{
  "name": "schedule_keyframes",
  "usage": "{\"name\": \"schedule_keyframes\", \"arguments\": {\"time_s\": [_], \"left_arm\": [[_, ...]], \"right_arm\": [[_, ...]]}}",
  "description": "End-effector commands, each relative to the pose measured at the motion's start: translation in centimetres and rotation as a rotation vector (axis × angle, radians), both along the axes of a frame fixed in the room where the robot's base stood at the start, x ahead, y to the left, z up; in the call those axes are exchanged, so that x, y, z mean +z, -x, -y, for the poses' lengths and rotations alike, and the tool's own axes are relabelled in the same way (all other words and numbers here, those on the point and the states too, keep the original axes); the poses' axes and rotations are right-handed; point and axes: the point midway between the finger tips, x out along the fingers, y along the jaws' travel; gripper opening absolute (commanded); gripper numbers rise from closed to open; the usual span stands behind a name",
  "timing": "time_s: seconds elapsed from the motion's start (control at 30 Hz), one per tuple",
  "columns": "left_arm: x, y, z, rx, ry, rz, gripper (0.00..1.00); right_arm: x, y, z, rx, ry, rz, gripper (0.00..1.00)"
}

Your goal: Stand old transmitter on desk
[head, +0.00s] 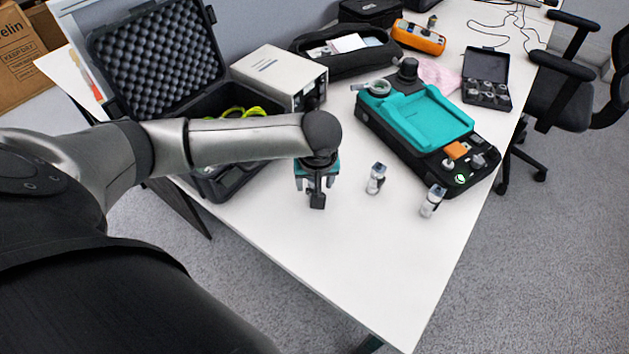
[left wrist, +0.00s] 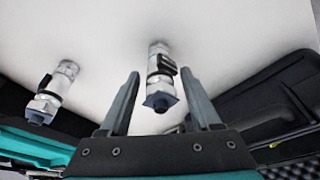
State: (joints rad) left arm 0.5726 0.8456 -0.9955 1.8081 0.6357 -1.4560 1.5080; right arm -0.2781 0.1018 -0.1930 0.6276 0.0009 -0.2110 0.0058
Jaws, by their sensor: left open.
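Two small silver-white transmitters with dark clips stand on the white desk (head: 330,270); I cannot tell which is the old one. The nearer-left transmitter (head: 376,178) is just right of my left gripper (head: 316,190) in the head view. The other transmitter (head: 432,200) stands farther right. My left gripper is open and points down over the desk. In the left wrist view, one transmitter (left wrist: 160,78) shows between the two open fingers (left wrist: 162,78), with a blue-grey hexagonal end; the frames show no clear grip. The other transmitter (left wrist: 52,92) is off to the left. My right gripper is out of view.
A black device with a teal tray (head: 415,115) stands behind the transmitters. An open foam-lined case (head: 160,60) and a grey-white box (head: 281,75) are behind my left arm. A small black case (head: 487,75) lies at the back right. The desk's front part is clear.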

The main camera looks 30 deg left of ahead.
Motion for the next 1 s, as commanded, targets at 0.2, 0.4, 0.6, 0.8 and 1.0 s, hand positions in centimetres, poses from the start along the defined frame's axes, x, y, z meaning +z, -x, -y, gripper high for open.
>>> {"name": "schedule_keyframes", "arguments": {"time_s": [0.2,0.4,0.6,0.8,1.0], "left_arm": [[3.3,0.6,0.6,-0.001,0.001,0.001,0.64],[7.6,1.6,1.4,-0.001,0.002,0.003,0.64],[10.6,2.3,2.0,-0.001,0.001,0.001,0.64],[11.6,2.6,2.2,0.001,0.0,0.0,0.64],[11.6,2.6,2.2,0.001,0.0,0.0,0.64]], "right_arm": [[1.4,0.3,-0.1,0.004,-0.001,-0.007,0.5],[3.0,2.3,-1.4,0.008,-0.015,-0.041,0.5],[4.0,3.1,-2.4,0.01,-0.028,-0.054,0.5],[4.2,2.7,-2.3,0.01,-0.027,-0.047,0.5],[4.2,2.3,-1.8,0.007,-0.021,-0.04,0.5]]}}
